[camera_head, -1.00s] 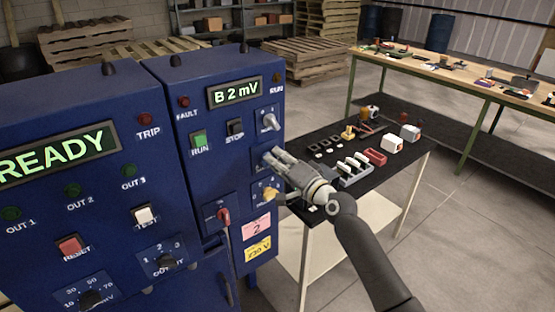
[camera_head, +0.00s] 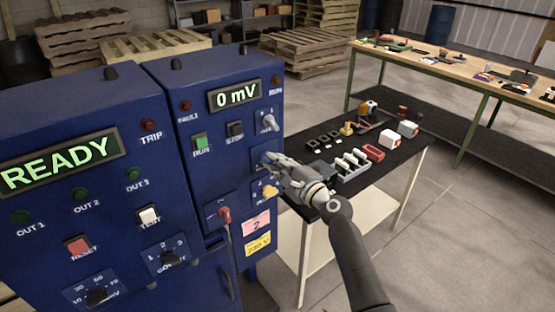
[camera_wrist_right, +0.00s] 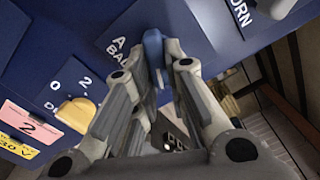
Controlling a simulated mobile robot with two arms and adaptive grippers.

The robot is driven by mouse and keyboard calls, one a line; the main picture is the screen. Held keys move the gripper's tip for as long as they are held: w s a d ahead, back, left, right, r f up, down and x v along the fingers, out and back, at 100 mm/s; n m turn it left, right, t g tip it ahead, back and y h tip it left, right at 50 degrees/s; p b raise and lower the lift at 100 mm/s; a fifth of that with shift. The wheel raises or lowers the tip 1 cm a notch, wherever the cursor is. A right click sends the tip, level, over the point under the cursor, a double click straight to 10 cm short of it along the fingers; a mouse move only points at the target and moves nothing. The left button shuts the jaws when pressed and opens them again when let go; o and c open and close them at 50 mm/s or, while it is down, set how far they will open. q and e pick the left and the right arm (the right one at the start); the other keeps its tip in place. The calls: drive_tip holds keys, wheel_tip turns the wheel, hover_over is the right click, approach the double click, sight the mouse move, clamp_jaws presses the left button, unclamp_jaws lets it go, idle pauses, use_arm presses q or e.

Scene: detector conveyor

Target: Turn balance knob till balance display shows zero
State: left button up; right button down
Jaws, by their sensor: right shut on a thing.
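The balance display (camera_head: 235,95) on the blue cabinet reads 0 mV in green. My right gripper (camera_head: 272,161) is at the cabinet front, below the STOP button, and mostly covers the knob there. In the right wrist view its fingers (camera_wrist_right: 160,62) are closed around the blue balance knob (camera_wrist_right: 153,46), beside a partly hidden label starting "A BAL". My left gripper is not in view.
A grey knob (camera_head: 268,122) sits above my gripper and a yellow knob (camera_head: 270,191) below it. A red switch handle (camera_head: 224,215) is lower left. The left cabinet's display (camera_head: 58,162) reads READY. A black-topped table (camera_head: 400,160) with parts stands right.

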drive_tip(key=shift+r+m, duration=0.1)
drive_tip(key=shift+m, duration=0.6)
drive_tip(key=shift+a, duration=0.1)
drive_tip(key=c, duration=1.5)
unclamp_jaws()
drive_tip(key=shift+o, duration=0.2)
drive_tip(key=shift+f, duration=0.2)
drive_tip(key=v, duration=1.1)
drive_tip(key=shift+s+d, duration=0.2)
drive_tip(key=shift+s, duration=0.15)
drive_tip(key=shift+f, duration=0.1)
